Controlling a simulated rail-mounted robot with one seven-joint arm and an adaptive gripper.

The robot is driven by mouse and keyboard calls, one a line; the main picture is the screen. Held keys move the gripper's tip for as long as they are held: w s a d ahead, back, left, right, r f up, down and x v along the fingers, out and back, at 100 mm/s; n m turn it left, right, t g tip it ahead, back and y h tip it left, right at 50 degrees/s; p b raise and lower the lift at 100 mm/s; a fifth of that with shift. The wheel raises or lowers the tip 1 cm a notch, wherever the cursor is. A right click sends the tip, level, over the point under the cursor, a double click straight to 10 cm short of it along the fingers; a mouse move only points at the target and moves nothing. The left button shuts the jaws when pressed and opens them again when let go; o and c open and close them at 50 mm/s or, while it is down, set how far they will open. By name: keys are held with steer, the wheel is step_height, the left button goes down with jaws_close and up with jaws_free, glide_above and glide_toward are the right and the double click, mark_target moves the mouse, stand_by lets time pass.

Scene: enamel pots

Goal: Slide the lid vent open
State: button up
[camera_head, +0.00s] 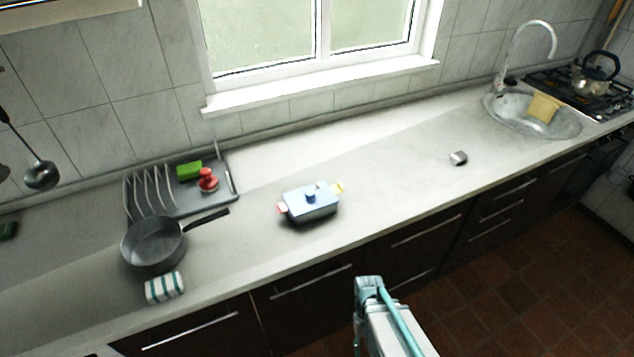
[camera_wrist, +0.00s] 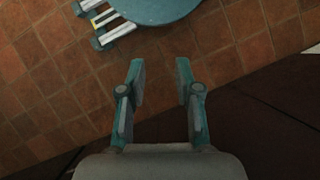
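A blue enamel pot (camera_head: 313,208) with a lid stands on the counter, near its middle. The lid (camera_head: 298,195) is light blue with a dark blue knob (camera_head: 310,190). One side handle looks pink and the other yellow. I cannot make out the lid vent at this size. My gripper (camera_wrist: 161,82) is open and empty in the wrist view, with the tiled floor beyond its fingers. The pot is not in the wrist view. In the head view my arm (camera_head: 385,315) is in front of the counter, low in the picture, and the fingertips do not show clearly.
A frying pan (camera_head: 150,248), a striped cloth (camera_head: 164,288) and a dish rack (camera_head: 205,205) stand left of the pot. A small grey block (camera_head: 458,158) lies to the right, before the sink (camera_head: 502,112). The counter around the pot is clear.

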steer(key=w+a+r+n+t, duration=0.1)
steer(key=w+a+r, duration=0.4)
steer(key=a+r, duration=0.1)
steer(key=w+a+r+b, duration=0.1)
steer(key=w+a+r, duration=0.4)
steer(key=r, duration=0.4)
steer(key=w+a+r+n+t+b, duration=0.1)
steer(key=w+a+r, duration=0.5)
steer(key=r, duration=0.2)
steer(key=shift+a+n+t, duration=0.3)
steer(key=shift+a, duration=0.05)
steer(key=shift+n+t, duration=0.6)
steer(key=shift+t, duration=0.3)
steer(key=w+r, duration=0.3)
steer(key=w, duration=0.2)
steer(key=w+r, duration=0.3)
steer(key=w, duration=0.2)
steer(key=w+a+r+b, duration=0.1)
steer(key=w+r, duration=0.2)
steer(key=w, duration=0.3)
steer(key=shift+w+a, duration=0.1)
step_height(320, 180, up, 8)
steer(key=f+t, duration=0.1)
glide_above(318, 184)
steer(key=shift+n, duration=0.5)
step_height(318, 184, down, 10)
steer(key=p, duration=0.3)
steer(key=shift+f, duration=0.1)
jaws_close()
